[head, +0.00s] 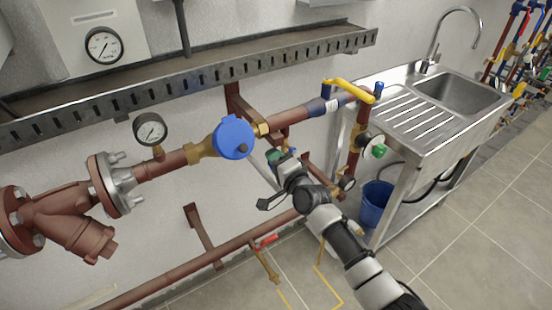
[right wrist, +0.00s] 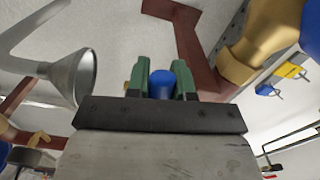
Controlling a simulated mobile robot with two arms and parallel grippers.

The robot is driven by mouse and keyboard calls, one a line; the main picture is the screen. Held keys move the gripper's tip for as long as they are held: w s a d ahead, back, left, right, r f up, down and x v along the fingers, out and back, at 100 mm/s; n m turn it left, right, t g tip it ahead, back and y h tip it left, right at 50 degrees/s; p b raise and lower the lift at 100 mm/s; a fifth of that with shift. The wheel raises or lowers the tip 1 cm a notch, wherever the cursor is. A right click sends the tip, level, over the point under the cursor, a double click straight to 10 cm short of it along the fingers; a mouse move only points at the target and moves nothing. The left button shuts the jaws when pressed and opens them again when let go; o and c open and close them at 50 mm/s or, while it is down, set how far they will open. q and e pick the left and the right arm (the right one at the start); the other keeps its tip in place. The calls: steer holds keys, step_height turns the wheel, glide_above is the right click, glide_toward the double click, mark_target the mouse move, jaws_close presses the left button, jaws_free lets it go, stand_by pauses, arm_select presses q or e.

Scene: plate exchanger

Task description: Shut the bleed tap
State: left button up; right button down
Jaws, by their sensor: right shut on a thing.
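My right gripper (head: 274,158) is below the brown pipe, to the right of the blue round meter, and its arm comes up from the lower right. In the right wrist view its green fingers (right wrist: 162,84) are shut on a small blue handle (right wrist: 161,82), one finger on each side. This looks like the bleed tap's handle; its body is hidden behind the gripper. In the head view the gripper hides the handle. My left gripper is not in view.
The blue meter (head: 234,137) and brass fittings are close to my gripper. A metal funnel (right wrist: 72,78) is to its left in the wrist view. A yellow lever (head: 350,90), a red-handled tap (head: 265,243) and a sink (head: 455,92) are nearby.

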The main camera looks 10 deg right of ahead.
steer(key=shift+r+m+p, duration=0.35)
steer(key=shift+r+m, duration=0.15)
steer(key=shift+m, duration=0.6)
steer(key=c, duration=1.1)
jaws_free()
steer(key=shift+o, duration=0.6)
steer(key=shift+r, duration=0.1)
steer(key=shift+w+r, duration=0.1)
